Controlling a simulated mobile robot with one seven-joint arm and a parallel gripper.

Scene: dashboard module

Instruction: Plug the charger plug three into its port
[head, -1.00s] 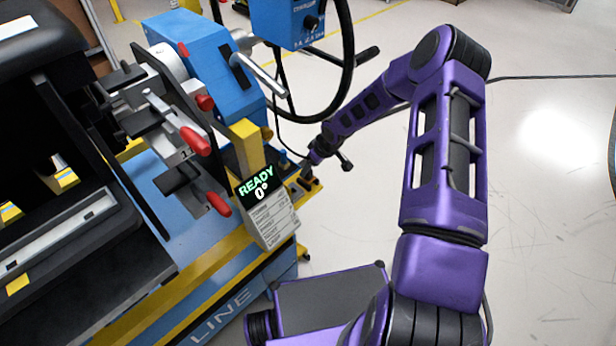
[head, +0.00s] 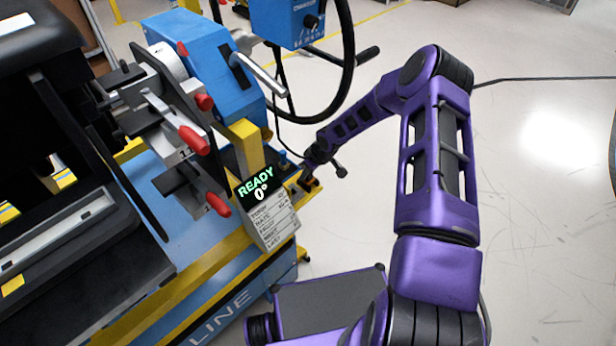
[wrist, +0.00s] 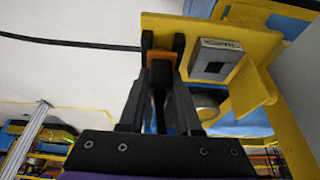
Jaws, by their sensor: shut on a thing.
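My gripper (wrist: 163,43) is shut on an orange and dark piece, which I take to be the charger plug (wrist: 162,58). Its fingertips reach a yellow plate (wrist: 200,27) in the wrist view. A black cable (wrist: 70,42) runs in from the left to the fingers. A grey box-shaped port (wrist: 215,62) with a dark square opening and a label sits on the plate, just right of the fingers. The fingers hide the plug's front, so I cannot tell whether it is seated. In the head view my gripper (head: 312,165) is at the bench's yellow corner.
A READY 0° display (head: 257,190) stands left of my gripper on the yellow bench edge. A blue machine (head: 190,60) with red-tipped levers is further left. A black handwheel (head: 348,70) stands behind my gripper. The floor right of my arm is clear.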

